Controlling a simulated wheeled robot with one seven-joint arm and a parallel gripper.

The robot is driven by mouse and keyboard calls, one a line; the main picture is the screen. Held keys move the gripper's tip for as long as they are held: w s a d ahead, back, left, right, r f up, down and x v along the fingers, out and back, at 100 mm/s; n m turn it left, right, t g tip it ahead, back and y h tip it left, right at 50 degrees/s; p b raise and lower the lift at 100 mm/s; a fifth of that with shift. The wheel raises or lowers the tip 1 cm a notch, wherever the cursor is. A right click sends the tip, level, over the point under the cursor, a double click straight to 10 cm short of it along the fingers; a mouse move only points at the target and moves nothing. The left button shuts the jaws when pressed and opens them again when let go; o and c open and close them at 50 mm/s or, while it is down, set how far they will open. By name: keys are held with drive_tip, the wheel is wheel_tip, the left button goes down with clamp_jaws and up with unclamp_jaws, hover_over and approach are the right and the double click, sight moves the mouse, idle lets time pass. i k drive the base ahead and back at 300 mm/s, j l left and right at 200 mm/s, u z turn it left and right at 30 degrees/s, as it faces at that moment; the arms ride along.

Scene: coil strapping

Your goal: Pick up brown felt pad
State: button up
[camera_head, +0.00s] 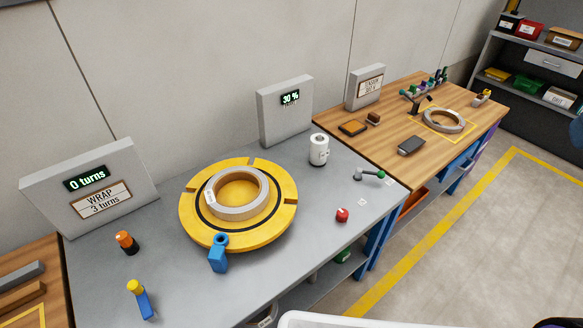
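Two brown items lie on the wooden bench at the right, near its left end. One is a flat orange-brown square (352,127) with a dark border. The other is a small dark brown block (374,117) just right of and behind it. I cannot tell for sure which of them is the brown felt pad. Both lie apart from the dark grey block (411,146) further right. My gripper is not in view.
A coil (459,126) lies on the wooden bench. Floor at the right is clear.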

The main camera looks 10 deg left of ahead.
sight(373, 118)
drive_tip(key=i+l+u, duration=0.1)
drive_tip(key=u, duration=0.35)
drive_tip(key=l+u, duration=0.2)
drive_tip(key=u, duration=0.2)
drive_tip(key=i+l+u, duration=0.1)
drive_tip(key=u, duration=0.35)
drive_tip(key=l+u, duration=0.25)
drive_tip(key=u, duration=0.15)
drive_tip(key=l+u, duration=0.15)
drive_tip(key=l, duration=0.3)
drive_tip(key=l+u, duration=0.15)
drive_tip(key=l, duration=0.3)
drive_tip(key=k+l+u, duration=0.1)
drive_tip(key=l, duration=0.35)
drive_tip(key=l+u, duration=0.15)
drive_tip(key=l, duration=0.25)
drive_tip(key=k+l+u, duration=0.15)
drive_tip(key=l, duration=0.3)
drive_tip(key=k+l+u, duration=0.15)
drive_tip(key=l, duration=0.25)
drive_tip(key=k+l, duration=0.1)
drive_tip(key=l, duration=0.25)
drive_tip(key=k+l, duration=0.1)
drive_tip(key=l, duration=0.3)
drive_tip(key=k+l, duration=0.1)
drive_tip(key=l, duration=0.25)
